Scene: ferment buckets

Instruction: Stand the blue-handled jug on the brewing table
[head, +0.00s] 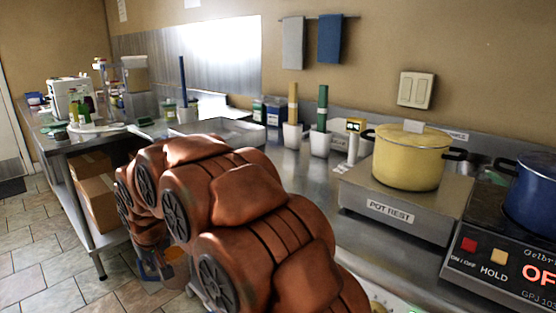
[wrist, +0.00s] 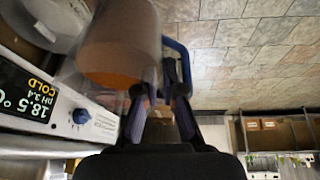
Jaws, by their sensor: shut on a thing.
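In the wrist view the jug (wrist: 122,42) is a clear, brownish vessel with a blue handle (wrist: 184,62). My gripper (wrist: 160,108) is shut on the jug, its dark fingers around the handle side; the exact contact is hard to see. In the head view a bit of blue and amber, probably the jug (head: 176,272), shows low behind my orange arm, above the tiled floor beside the counter; my fingertips are mostly hidden there. A steel table (head: 95,148) stands at the left, and a steel counter (head: 330,190) runs along the wall. No label marks which is the brewing table.
The steel table holds bottles, a white machine (head: 70,95) and containers, with cardboard boxes (head: 95,190) below. The counter holds a yellow pot (head: 410,158), a blue pot (head: 533,195) and white holders (head: 292,135). A display panel (wrist: 30,95) is close to the jug. Tiled floor (head: 40,235) is open at left.

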